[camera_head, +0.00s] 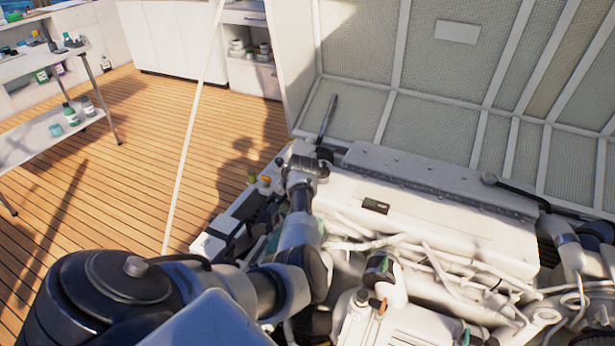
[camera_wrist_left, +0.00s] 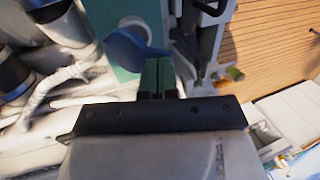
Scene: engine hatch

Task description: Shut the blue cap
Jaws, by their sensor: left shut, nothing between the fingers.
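The blue cap (camera_wrist_left: 137,52) shows in the left wrist view at the upper middle, tilted on a teal surface (camera_wrist_left: 108,38). A pale round part (camera_wrist_left: 133,22) lies just above it. My left gripper (camera_wrist_left: 158,76) is shut with nothing between its fingers. Its fingertips are right beside the lower right edge of the cap; I cannot tell whether they touch it. In the head view my left gripper (camera_head: 325,153) is at the far end of my arm, over the engine's left edge. The cap cannot be made out there. My right gripper is not in view.
The white engine (camera_head: 440,215) with pipes and hoses fills the right of the head view. The raised hatch lid (camera_head: 440,75) stands behind it. A wooden deck (camera_head: 150,165) lies open on the left, with a shelf cart (camera_head: 45,130) holding bottles.

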